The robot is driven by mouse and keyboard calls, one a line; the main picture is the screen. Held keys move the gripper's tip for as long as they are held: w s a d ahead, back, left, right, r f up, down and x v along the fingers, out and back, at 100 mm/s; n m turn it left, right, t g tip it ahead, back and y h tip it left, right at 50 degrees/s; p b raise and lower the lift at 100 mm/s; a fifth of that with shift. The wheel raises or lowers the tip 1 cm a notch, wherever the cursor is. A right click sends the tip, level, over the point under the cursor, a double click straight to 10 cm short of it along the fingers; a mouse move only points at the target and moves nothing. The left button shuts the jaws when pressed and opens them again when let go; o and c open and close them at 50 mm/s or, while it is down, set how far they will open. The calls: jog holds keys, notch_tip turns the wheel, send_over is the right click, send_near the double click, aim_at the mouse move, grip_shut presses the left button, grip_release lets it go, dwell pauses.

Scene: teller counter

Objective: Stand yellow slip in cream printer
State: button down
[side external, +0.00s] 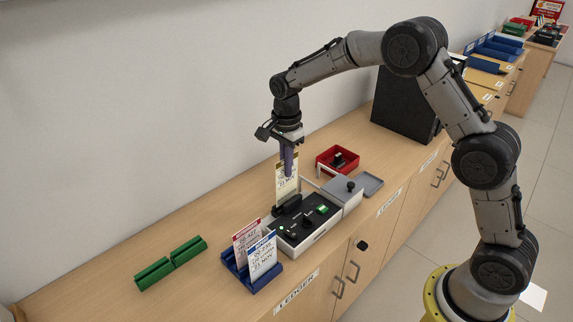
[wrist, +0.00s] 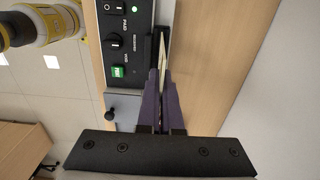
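The pale yellow slip (side external: 287,188) stands upright, with its lower edge at the black slot holder (side external: 289,206) along the wall side of the cream printer (side external: 324,234). I cannot tell whether the lower edge is seated in the slot. The printer's black top panel carries knobs and a lit green switch; it also shows in the wrist view (wrist: 126,45). My gripper (side external: 288,172) points down, its purple fingers closed on the slip's upper part. In the wrist view, the slip (wrist: 161,52) shows edge-on between the fingertips (wrist: 163,76), in line with the black holder.
A blue rack (side external: 262,284) holding a red-printed slip (side external: 247,240) and a blue-printed slip (side external: 262,256) stands left of the printer. A red tray (side external: 325,157) and grey lidded box (side external: 345,188) are at the right. Counter near the wall is clear.

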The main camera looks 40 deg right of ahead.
jog(key=shift+f, duration=1.7)
jog(key=c, duration=1)
grip_release()
jog(key=shift+r, duration=0.1)
jog(key=shift+r, duration=3.45)
